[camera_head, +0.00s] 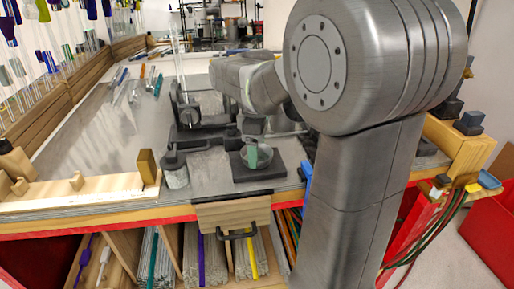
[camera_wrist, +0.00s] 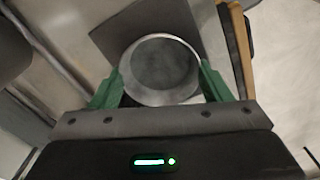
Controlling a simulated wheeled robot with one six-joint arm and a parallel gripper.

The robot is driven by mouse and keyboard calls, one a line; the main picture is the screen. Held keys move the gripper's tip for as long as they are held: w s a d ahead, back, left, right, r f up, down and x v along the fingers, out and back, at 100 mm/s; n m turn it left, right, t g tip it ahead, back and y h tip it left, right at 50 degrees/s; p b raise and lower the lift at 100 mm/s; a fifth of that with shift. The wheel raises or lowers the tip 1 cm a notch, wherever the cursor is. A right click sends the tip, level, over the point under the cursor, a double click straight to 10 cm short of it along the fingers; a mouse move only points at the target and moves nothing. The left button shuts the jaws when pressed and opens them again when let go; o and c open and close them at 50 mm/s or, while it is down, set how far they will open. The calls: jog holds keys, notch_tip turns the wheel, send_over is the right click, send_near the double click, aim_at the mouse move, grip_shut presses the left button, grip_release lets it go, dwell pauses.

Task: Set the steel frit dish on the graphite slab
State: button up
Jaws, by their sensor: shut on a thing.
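The steel frit dish (camera_wrist: 160,66) is round and grey with a bright rim and a darker inside. In the wrist view it sits between the two green fingers of my gripper (camera_wrist: 161,84), which are shut on its sides. In the head view my gripper (camera_head: 253,150) and the dish (camera_head: 265,157) are over the graphite slab (camera_head: 245,174), a dark square plate near the bench's front edge. The slab (camera_wrist: 118,32) also shows behind the dish in the wrist view. I cannot tell whether the dish touches the slab.
A small jar (camera_head: 174,172) with a dark top stands left of the slab. A pale wooden rack (camera_head: 80,190) lies farther left along the front edge. Dark equipment (camera_head: 188,115) stands behind the slab. Glass rods and tools lie at the back left; the bench's middle left is clear.

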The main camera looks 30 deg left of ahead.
jog(key=shift+f, duration=0.1)
jog(key=o, duration=1)
notch_tip(320, 180, up, 12)
jog(key=shift+r+p, duration=0.15)
jog(key=shift+p, duration=0.15)
